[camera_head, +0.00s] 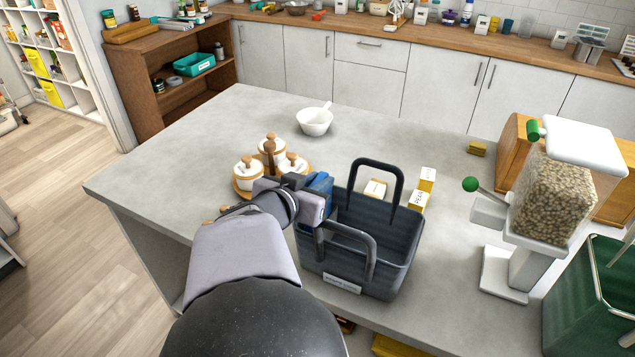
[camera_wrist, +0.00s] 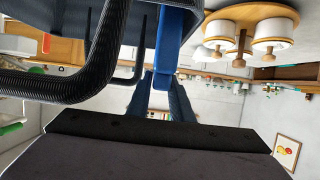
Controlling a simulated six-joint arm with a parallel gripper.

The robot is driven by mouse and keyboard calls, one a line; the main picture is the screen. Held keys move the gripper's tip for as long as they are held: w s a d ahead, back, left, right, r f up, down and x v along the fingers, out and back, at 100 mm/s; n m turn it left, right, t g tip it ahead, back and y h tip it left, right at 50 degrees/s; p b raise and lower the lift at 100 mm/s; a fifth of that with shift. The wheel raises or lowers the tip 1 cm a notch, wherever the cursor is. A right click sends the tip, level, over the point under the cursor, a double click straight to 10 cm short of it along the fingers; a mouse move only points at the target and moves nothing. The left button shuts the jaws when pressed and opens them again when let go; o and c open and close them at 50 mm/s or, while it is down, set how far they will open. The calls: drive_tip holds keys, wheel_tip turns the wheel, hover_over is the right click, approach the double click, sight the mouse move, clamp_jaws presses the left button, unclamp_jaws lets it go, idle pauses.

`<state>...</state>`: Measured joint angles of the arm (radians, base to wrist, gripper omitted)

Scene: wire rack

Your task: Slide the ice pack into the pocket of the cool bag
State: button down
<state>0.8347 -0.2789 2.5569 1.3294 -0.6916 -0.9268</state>
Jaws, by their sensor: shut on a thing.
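The cool bag (camera_head: 345,283) is a dark grey open-topped bag with two upright loop handles and a white label low on its front. It stands upright on the counter. My gripper (camera_head: 318,203) is at the bag's left side, shut on the blue ice pack (camera_head: 321,183). In the wrist view my gripper (camera_wrist: 161,85) grips the blue ice pack (camera_wrist: 178,22), seen edge-on beside the bag's dark wall. A ribbed black handle (camera_wrist: 85,75) crosses close on the left there. I cannot make out the pocket, or whether the pack touches the bag.
White lidded canisters on a wooden tray (camera_head: 238,190) stand just left of my gripper. Small yellow-and-white boxes (camera_head: 427,178) are behind the bag. A dispenser of pellets (camera_head: 552,198) and a green crate (camera_head: 590,300) are to the right. A white bowl (camera_head: 314,122) stands behind, with clear counter around it.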

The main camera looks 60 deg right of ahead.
drive_tip(key=shift+r+p, duration=0.6)
drive_tip(key=shift+p, duration=0.15)
drive_tip(key=shift+r, duration=0.2)
idle(0.5)
drive_tip(key=shift+f+b, duration=0.75)
drive_tip(key=shift+f, duration=0.2)
idle(1.0)
drive_tip(key=shift+r, duration=0.1)
drive_tip(key=shift+r+p, duration=0.65)
drive_tip(key=shift+p, duration=0.15)
drive_tip(key=shift+r, duration=0.2)
idle(0.3)
drive_tip(key=shift+f+b, duration=0.8)
drive_tip(key=shift+f, duration=0.15)
idle(0.9)
drive_tip(key=shift+r, duration=0.1)
